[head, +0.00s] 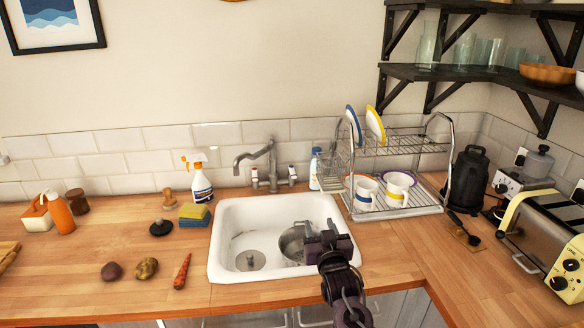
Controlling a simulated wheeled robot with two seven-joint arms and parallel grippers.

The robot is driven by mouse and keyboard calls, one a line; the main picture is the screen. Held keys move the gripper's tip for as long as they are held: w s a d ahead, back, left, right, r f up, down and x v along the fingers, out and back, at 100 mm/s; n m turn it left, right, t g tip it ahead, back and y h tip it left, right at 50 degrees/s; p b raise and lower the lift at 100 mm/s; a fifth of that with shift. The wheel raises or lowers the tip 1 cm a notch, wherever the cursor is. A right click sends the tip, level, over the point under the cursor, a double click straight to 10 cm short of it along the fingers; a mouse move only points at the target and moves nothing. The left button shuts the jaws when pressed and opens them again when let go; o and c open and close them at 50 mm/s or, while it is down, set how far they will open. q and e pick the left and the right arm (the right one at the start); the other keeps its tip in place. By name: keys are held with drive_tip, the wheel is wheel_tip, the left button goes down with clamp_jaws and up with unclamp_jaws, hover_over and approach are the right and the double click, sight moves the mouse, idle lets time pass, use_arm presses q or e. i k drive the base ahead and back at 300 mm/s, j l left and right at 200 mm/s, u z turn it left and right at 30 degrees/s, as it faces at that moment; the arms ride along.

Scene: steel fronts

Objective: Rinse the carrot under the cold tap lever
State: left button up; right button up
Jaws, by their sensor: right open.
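An orange carrot (182,272) lies on the wooden counter, left of the white sink (216,262). A grey tap (254,157) stands behind the sink with its spout over the basin. A small lever stands on each side of it, a left lever (254,178) and a right lever (292,176); the colour marks are too small to tell which is cold. My right gripper (318,230) is open and empty above the right part of the sink, apart from the carrot and the levers. My left gripper is not in view.
A metal pot (292,243) sits in the sink, partly hidden by my gripper. A potato (146,268) and a dark round vegetable (112,271) lie left of the carrot. Sponges (194,216) and a spray bottle (200,184) stand left of the sink, a dish rack (412,207) right.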

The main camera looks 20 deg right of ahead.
sight(291, 172)
drive_tip(key=i+l, duration=0.15)
drive_tip(key=i, duration=0.25)
drive_tip(key=i+l, duration=0.15)
drive_tip(key=i, duration=0.3)
drive_tip(key=i+l, duration=0.2)
drive_tip(key=i, duration=0.2)
